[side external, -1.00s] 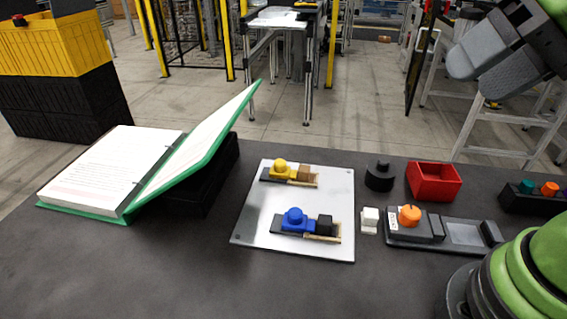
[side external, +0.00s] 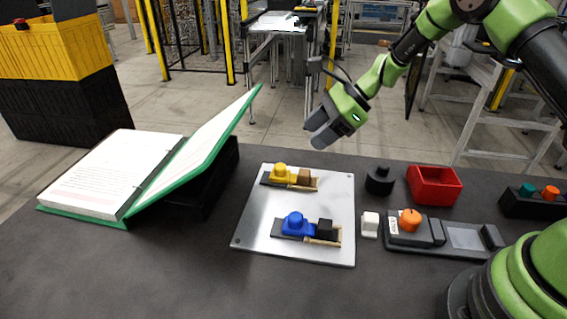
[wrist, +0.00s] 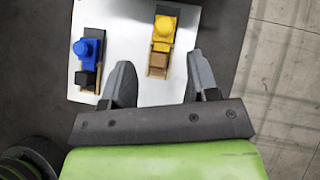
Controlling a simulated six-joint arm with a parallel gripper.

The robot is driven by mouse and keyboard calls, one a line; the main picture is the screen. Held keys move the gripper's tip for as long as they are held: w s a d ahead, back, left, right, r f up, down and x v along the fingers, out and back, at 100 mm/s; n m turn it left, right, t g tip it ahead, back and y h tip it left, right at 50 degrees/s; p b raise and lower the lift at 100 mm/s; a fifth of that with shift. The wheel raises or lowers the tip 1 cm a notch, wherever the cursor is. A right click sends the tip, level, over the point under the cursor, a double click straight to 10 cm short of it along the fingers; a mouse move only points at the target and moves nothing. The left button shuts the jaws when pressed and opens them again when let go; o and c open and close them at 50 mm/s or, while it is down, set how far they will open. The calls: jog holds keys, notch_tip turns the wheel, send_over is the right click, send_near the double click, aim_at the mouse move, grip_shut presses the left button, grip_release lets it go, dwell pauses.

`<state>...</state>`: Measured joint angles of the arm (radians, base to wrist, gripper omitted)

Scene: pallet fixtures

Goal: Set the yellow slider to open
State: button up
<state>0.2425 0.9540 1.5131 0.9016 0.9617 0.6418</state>
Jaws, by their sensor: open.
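The yellow slider (side external: 281,170) sits on its track at the far part of the metal plate (side external: 262,236), with a brown block (side external: 305,177) beside it on the right. In the wrist view the yellow slider (wrist: 165,27) is at the top middle, with the brown block (wrist: 158,61) just below it. My gripper (side external: 314,136) is above and behind the plate's far edge, apart from the slider. In the wrist view my gripper (wrist: 165,75) is open and empty, its two fingers reaching toward the brown block's end in the picture.
A blue slider (side external: 294,223) with a black block (side external: 325,229) sits nearer on the plate. To the right are a black knobbed part (side external: 379,180), a red bin (side external: 435,185), a white block (side external: 370,224) and an orange-knobbed fixture (side external: 410,220). An open binder (side external: 110,170) lies left.

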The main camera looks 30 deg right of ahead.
aim_at(281, 166)
jog(key=shift+m, duration=0.3)
jog(key=x, duration=1.1)
jog(key=shift+d+f, duration=0.3)
jog(key=shift+d, duration=0.05)
grip_shut()
jog(key=shift+w+a, duration=0.65)
jog(key=shift+w, duration=0.15)
grip_release()
